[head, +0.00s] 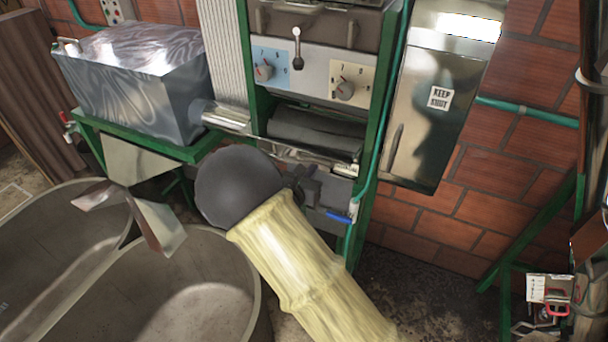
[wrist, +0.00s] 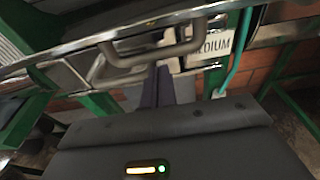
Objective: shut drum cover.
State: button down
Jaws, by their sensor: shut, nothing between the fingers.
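The pulper stands in a green frame (head: 373,120), with a dark roller-like drum (head: 315,133) showing in an opening under its dial panel. A shiny metal edge (head: 300,156) runs along the front of this opening and seems to belong to the drum cover, which looks open; its exact angle is unclear. In the wrist view a bar handle (wrist: 150,54) sticks out from the shiny metal (wrist: 110,32). My gripper (wrist: 165,73) is shut and empty, its tips close to the handle's underside; contact cannot be told. In the head view my arm partly hides the gripper, just below the metal edge.
A metal box (head: 135,80) on a green stand is at the left, above large grey tubs (head: 180,290). A blue-handled valve (head: 340,216) is right of my gripper. A steel cabinet (head: 430,110) hangs on the brick wall at the right. Floor at lower right is partly clear.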

jog(key=shift+w+d+f, duration=0.1)
jog(key=shift+w+d, duration=0.1)
jog(key=shift+w, duration=0.35)
jog(key=shift+a, duration=0.15)
